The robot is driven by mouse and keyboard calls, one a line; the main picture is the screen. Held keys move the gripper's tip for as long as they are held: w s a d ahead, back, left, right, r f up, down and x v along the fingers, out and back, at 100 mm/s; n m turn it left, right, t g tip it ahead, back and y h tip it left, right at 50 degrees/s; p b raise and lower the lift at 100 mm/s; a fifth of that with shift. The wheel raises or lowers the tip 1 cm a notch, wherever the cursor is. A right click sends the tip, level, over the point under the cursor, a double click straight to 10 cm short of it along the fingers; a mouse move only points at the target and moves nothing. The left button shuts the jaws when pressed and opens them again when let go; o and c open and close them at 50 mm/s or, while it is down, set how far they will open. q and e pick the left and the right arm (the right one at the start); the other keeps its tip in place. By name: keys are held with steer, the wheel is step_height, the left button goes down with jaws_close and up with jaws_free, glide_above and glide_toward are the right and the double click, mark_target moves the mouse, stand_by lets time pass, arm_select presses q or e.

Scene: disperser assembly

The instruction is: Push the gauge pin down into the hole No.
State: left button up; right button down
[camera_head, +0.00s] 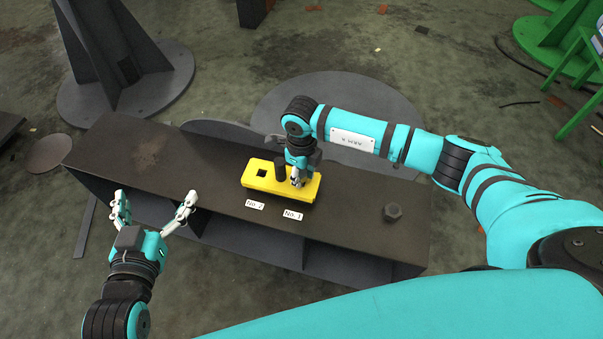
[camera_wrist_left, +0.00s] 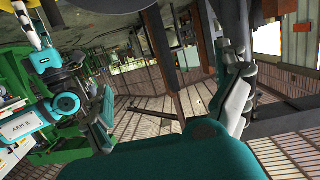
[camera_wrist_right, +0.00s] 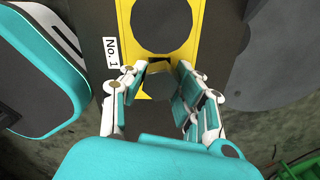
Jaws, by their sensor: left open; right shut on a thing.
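A yellow block (camera_head: 257,187) lies on the dark bench with a square hole (camera_head: 262,173) at its left end. A black cylinder (camera_head: 281,169) stands upright at its middle; its round top is large in the right wrist view (camera_wrist_right: 162,22). My right gripper (camera_head: 297,178) points down at the block's right end, near the label No. 1 (camera_head: 292,215). In the right wrist view its fingers are shut on a dark, faceted gauge pin (camera_wrist_right: 160,84). How deep the pin sits is hidden. My left gripper (camera_head: 155,204) is open and empty at the bench's left front.
The label No. 2 (camera_head: 255,204) is on the bench before the block. A dark hexagonal piece (camera_head: 393,212) lies on the bench's right end. The bench top (camera_head: 180,165) is clear left of the block. A grey stand (camera_head: 125,75) is behind left.

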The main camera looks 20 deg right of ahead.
arm_select(q)
steer(key=shift+w+d+r+t, duration=0.1)
steer(key=shift+r+t, duration=0.1)
steer(key=shift+r, duration=0.15)
steer(key=shift+w+d+r+t, duration=0.1)
steer(key=shift+r+t, duration=0.1)
steer(key=shift+r, duration=0.15)
arm_select(e)
steer(key=shift+f, duration=0.2)
steer(key=c, duration=0.9)
jaws_free()
steer(key=shift+r, duration=0.1)
step_height(320, 180, up, 12)
steer(key=shift+f, duration=0.1)
steer(key=shift+s+f, duration=0.1)
